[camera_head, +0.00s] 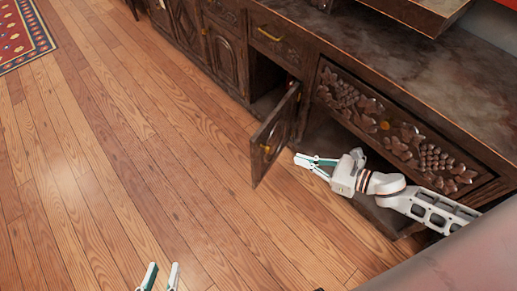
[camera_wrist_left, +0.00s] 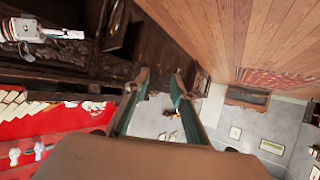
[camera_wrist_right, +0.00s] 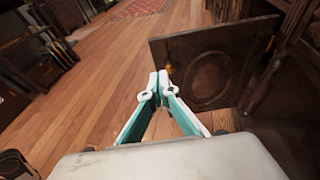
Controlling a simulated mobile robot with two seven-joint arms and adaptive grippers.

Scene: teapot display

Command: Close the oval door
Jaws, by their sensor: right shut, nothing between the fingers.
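The door with a carved oval panel (camera_head: 273,138) stands swung open from the dark wooden cabinet. Its oval panel also shows in the right wrist view (camera_wrist_right: 213,78), with a small brass knob near its left edge. My right gripper (camera_head: 297,160) is shut and empty, just right of the door's face in the head view. In the right wrist view its fingertips (camera_wrist_right: 158,82) overlap the door's left part; I cannot tell whether they touch it. My left gripper (camera_head: 161,272) is open and empty at the bottom edge of the head view, away from the cabinet; its fingers (camera_wrist_left: 162,85) are apart in the left wrist view.
The dark cabinet has a drawer with a brass handle (camera_head: 268,34) above the open compartment. A carved panel (camera_head: 395,130) lies above my right arm. The wooden floor (camera_head: 130,150) left of the door is clear. A red rug (camera_head: 22,32) lies at far left.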

